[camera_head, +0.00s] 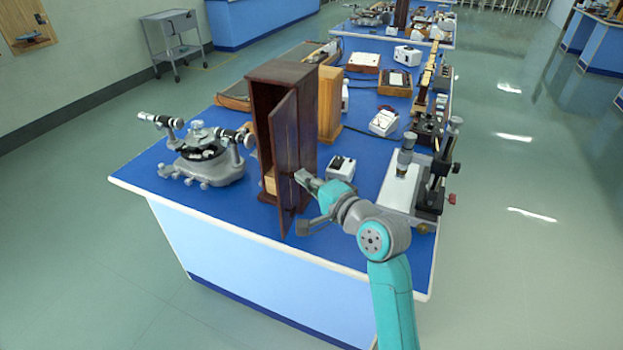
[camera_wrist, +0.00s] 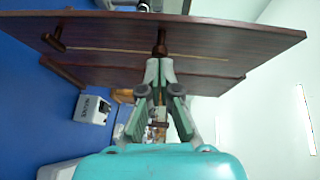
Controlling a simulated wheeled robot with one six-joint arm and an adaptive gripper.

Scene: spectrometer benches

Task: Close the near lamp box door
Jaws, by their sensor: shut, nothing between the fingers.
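The near lamp box (camera_head: 283,72) is a tall dark brown wooden cabinet at the near end of the blue bench. Its door (camera_head: 284,135) stands partly open, swung toward the near edge. A pale block (camera_head: 270,181) shows inside through the gap. My gripper (camera_head: 302,178) is shut and empty at the door's right-hand face, low down. In the wrist view the door (camera_wrist: 215,40) crosses the top as a dark board with a dark peg (camera_wrist: 54,40). The fingertips (camera_wrist: 160,63) are close together beside a knob (camera_wrist: 161,43) on it; I cannot tell whether they touch.
A grey spectrometer (camera_head: 205,155) stands left of the box. A lighter wooden box (camera_head: 330,103) is behind it. A small white device (camera_head: 341,168) and a microscope stand (camera_head: 410,180) are to the right. The bench's near edge (camera_head: 280,255) is close below the door.

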